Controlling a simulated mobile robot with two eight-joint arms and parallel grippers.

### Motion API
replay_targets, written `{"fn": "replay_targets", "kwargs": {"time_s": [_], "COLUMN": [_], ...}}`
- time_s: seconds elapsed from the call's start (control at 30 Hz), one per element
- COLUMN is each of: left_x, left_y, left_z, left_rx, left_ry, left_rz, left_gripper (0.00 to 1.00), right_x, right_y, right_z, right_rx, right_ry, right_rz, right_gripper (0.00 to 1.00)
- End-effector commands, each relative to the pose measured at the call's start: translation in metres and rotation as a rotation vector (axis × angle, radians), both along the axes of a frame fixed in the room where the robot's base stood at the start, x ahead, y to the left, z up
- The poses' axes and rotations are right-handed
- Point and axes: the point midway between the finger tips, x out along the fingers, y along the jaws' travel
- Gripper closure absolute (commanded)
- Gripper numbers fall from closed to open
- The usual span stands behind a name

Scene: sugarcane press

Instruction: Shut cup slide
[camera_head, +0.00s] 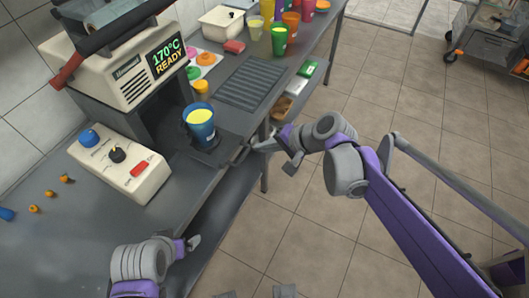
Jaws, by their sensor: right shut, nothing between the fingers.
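The sealing machine (130,75) stands on the metal counter at the left, its display reading "170°C READY". The dark cup slide (226,148) sticks out from the opening at its base, with a handle (240,157) at its right end. A blue cup (201,135) with yellow contents stands upright in the slide. My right gripper (262,147) is shut and empty, just to the right of the slide's handle; I cannot tell if they touch. My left gripper (194,243) is low in the view by the counter's front edge, away from the slide; its jaws are unclear.
A control box (122,165) with knobs and a red switch sits left of the slide. A drain grate (251,83), coloured lids (203,58) and several cups (279,38) are farther back. A lower shelf holds boxes (293,86).

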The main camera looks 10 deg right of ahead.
Motion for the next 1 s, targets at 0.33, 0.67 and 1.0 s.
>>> {"fn": "replay_targets", "kwargs": {"time_s": [0.33, 0.67, 1.0], "left_x": [-0.001, -0.001, -0.001], "left_y": [0.0, 0.0, 0.0], "left_z": [-0.006, -0.01, -0.01], "left_rx": [0.0, 0.0, 0.0], "left_ry": [0.002, 0.003, 0.003], "left_rz": [0.0, 0.0, 0.0], "left_gripper": [0.0, 0.0, 0.0], "right_x": [0.022, 0.041, 0.043], "right_y": [0.031, 0.057, 0.059], "right_z": [-0.034, -0.063, -0.066], "right_rx": [0.003, 0.003, 0.002], "right_ry": [0.001, 0.001, 0.0], "right_rz": [0.003, 0.001, 0.0], "right_gripper": [1.0, 1.0, 1.0]}}
